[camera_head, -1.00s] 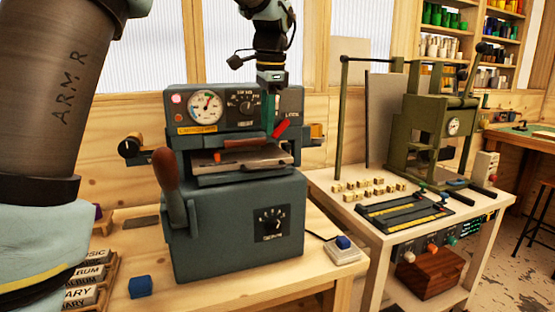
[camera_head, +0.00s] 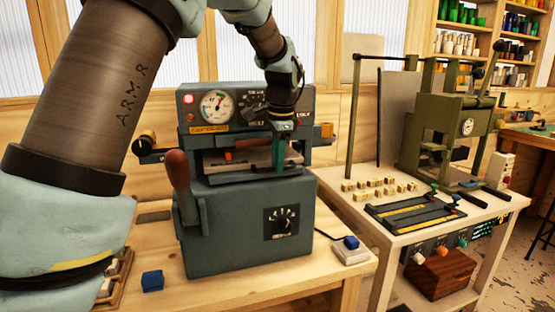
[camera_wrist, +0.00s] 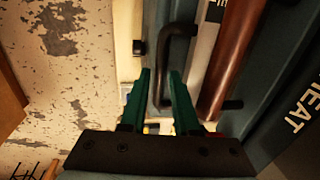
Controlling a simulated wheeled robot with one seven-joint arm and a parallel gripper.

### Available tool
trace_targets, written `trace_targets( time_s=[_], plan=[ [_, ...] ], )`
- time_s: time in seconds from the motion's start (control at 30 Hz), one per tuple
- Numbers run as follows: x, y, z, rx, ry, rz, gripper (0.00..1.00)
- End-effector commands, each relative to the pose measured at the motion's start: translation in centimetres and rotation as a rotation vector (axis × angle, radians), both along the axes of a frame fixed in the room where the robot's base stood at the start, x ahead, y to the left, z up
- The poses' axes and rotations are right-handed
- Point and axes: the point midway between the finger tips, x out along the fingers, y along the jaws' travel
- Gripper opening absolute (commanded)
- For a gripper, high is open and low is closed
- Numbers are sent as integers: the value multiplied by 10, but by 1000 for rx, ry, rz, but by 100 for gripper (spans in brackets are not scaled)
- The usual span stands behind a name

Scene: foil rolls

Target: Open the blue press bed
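The blue-grey press (camera_head: 250,226) stands on the wooden bench in the head view, with a gauge and dials on its upper housing. Its flat bed plate (camera_head: 240,157) lies in the slot under the housing. My gripper (camera_head: 279,152) points down in front of the right part of that slot and hides part of it. In the wrist view the green fingers (camera_wrist: 159,88) are apart with nothing clasped. A dark bent handle (camera_wrist: 164,62) shows beyond and between the fingertips; contact cannot be told. A reddish-brown bar (camera_wrist: 232,55) runs to its right.
A wooden-handled lever (camera_head: 178,172) stands at the press's left front. A blue block (camera_head: 152,281) and a pad with a blue button (camera_head: 350,250) lie on the bench. A second, olive press (camera_head: 440,140) stands on the white table at right.

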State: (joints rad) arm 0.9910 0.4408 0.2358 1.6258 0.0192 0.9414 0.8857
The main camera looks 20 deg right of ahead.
Motion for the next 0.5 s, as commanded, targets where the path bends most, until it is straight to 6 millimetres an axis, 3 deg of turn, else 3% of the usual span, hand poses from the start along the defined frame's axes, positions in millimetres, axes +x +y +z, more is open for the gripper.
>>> trace_targets(
  time_s=[0.17,0.4,0.5],
  plan=[
    [0,0,0,0,0,0,30],
    [0,0,0,0,0,0,3],
    [0,0,0,0,0,0,0]
  ],
)
